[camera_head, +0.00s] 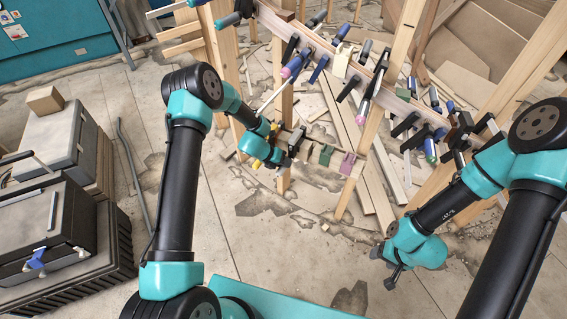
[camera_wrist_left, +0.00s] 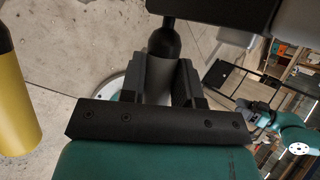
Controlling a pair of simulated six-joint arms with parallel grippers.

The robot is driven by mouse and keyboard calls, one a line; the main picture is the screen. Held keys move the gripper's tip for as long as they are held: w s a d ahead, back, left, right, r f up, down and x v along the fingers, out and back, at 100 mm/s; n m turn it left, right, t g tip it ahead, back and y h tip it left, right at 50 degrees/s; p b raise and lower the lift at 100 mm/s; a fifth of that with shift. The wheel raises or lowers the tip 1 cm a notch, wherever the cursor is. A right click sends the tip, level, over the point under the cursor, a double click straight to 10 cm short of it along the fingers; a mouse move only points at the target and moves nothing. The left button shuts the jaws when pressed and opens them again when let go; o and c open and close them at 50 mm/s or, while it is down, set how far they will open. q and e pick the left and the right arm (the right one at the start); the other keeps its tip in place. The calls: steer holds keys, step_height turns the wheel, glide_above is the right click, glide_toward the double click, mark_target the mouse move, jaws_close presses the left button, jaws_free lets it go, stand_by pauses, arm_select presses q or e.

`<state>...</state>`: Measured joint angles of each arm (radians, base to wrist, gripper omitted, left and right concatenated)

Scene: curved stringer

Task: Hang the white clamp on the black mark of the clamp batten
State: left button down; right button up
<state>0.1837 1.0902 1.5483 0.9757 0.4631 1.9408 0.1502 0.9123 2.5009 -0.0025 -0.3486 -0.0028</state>
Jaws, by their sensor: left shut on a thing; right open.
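My left gripper (camera_head: 289,155) is at the low clamp batten (camera_head: 318,148), between two wooden posts. In the left wrist view its fingers (camera_wrist_left: 167,82) are shut on a dark grey handle (camera_wrist_left: 166,42) with a black end. The rest of the held thing is hidden, so I cannot tell its colour there. In the head view a thin pale bar (camera_head: 274,96) slants up just above this wrist; I cannot tell whether it belongs to the held clamp. The black mark cannot be made out behind the gripper. My right gripper (camera_head: 384,267) is open and empty, low over the floor at right.
Green (camera_head: 326,155) and purple (camera_head: 347,163) pieces are on the batten. A yellow handle (camera_wrist_left: 15,108) is close at left in the left wrist view. Several coloured clamps sit along the curved stringer (camera_head: 325,47) above. Loose boards (camera_head: 373,190) lie behind; the front floor is clear.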

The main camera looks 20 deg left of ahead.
arm_select(q)
steer(key=shift+s+f, duration=0.1)
steer(key=shift+f, duration=0.15)
steer(key=c, duration=0.8)
jaws_free()
steer(key=shift+s+f, duration=0.1)
steer(key=shift+a, duration=0.15)
steer(key=v, duration=1.7)
steer(key=shift+r, duration=0.4)
